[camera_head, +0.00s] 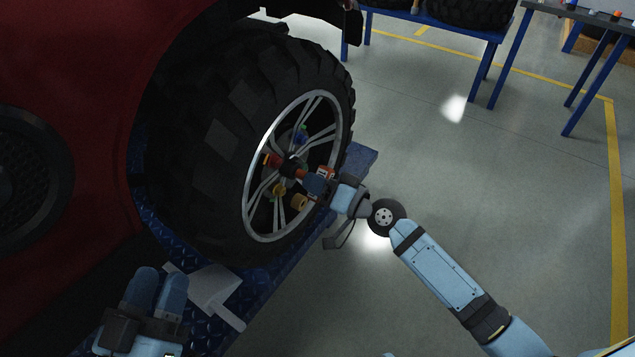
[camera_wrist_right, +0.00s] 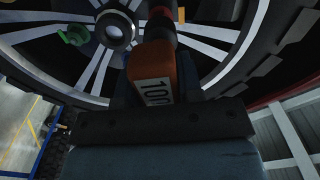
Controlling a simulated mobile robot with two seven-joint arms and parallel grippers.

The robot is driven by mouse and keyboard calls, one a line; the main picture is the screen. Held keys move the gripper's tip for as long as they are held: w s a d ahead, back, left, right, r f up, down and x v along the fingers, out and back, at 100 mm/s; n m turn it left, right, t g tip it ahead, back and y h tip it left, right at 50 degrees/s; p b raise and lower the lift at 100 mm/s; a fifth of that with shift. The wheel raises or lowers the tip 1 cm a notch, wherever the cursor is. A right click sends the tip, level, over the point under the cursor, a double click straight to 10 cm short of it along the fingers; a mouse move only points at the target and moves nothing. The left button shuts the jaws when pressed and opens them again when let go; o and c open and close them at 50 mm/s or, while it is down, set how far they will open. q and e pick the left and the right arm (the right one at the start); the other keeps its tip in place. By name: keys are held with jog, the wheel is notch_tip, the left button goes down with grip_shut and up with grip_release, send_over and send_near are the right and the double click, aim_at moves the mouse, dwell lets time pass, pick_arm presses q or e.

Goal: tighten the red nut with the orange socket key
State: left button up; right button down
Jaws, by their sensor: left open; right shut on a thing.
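My right gripper (camera_head: 323,186) is shut on the orange socket key (camera_wrist_right: 152,78), whose orange block carries a "100" label. The key also shows in the head view (camera_head: 325,172), at the wheel's face. In the wrist view its dark and red front part runs up towards the rim beside the hub. A red piece (camera_head: 269,159) shows in line with the key at the wheel; I cannot tell whether it is the red nut or part of the key, nor whether key and nut touch. My left gripper (camera_head: 159,287) is open and empty at the lower left, away from the wheel.
The big tyre (camera_head: 215,130) with its spoked rim stands beside the red vehicle body (camera_head: 70,90). Yellow (camera_head: 279,190), blue (camera_head: 299,139) and green (camera_wrist_right: 75,35) pieces sit on the wheel. A blue platform (camera_head: 262,290) lies beneath. Blue-legged tables stand behind; the floor at right is clear.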

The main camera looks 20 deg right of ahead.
aim_at(304, 173)
jog(key=shift+w+a, duration=0.15)
jog(key=shift+w, duration=0.05)
jog(key=shift+x, duration=1.35)
jog(key=shift+w+a, duration=0.1)
dwell(0.3)
jog(key=shift+r, duration=0.1)
jog(key=shift+r+m+p, duration=0.1)
jog(key=shift+m+p, duration=0.5)
jog(key=shift+m, duration=0.5)
jog(key=shift+m+p, duration=0.35)
jog(key=shift+m, duration=1.15)
